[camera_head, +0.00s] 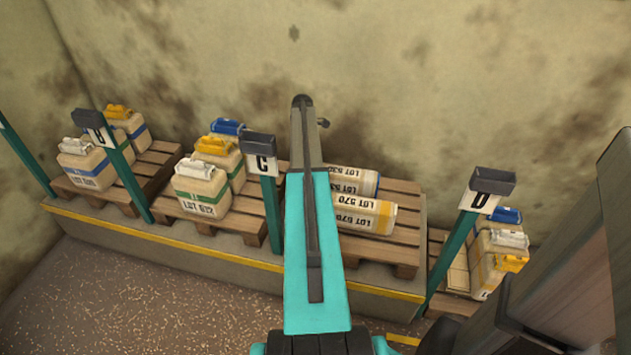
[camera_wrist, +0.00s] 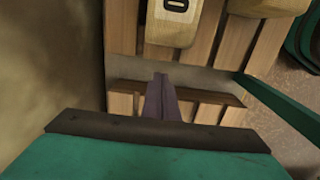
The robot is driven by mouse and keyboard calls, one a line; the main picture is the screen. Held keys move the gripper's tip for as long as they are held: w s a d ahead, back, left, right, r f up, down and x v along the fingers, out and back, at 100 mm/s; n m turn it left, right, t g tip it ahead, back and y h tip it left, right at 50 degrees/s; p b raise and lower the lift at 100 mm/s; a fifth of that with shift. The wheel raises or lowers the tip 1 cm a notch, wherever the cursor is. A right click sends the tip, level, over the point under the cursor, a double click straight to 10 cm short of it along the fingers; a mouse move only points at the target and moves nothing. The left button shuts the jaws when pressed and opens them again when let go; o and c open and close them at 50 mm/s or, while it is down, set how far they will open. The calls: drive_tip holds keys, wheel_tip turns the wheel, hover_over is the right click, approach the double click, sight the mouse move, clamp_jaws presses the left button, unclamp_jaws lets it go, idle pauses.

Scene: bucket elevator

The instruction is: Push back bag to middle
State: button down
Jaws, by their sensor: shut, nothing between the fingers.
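My gripper (camera_head: 302,101) reaches away from me toward the back wall, above the pallets, and looks shut and empty. In the wrist view its closed fingers (camera_wrist: 160,82) point at a gap between wooden slats. Two pale bags marked LOT lie on the pallet right of post C: a back bag (camera_head: 352,178) and a front bag (camera_head: 366,216). My arm hides their left ends. Left of the arm stand a white-capped bag (camera_head: 201,194), a yellow-capped bag (camera_head: 213,152) and a blue-capped bag (camera_head: 230,130). In the wrist view, a bag (camera_wrist: 170,27) lies beyond the fingertips, apart from them.
Teal posts B (camera_head: 122,172), C (camera_head: 270,205) and D (camera_head: 457,245) stand along the front edge. More capped bags stand on the left pallet (camera_head: 98,188) and near post D, where there is a yellow-capped bag (camera_head: 487,275). The stained wall (camera_head: 430,90) closes off the back.

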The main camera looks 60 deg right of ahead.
drive_tip(key=shift+w+a+f, duration=0.1)
idle(0.3)
drive_tip(key=f, duration=0.3)
drive_tip(key=s+f+b, duration=0.1)
drive_tip(key=f, duration=0.2)
drive_tip(key=s+f, duration=0.1)
drive_tip(key=f, duration=0.3)
drive_tip(key=shift+d, duration=0.3)
drive_tip(key=shift+s+d+r, duration=0.1)
drive_tip(key=shift+s+d, duration=0.2)
drive_tip(key=shift+s, duration=0.6)
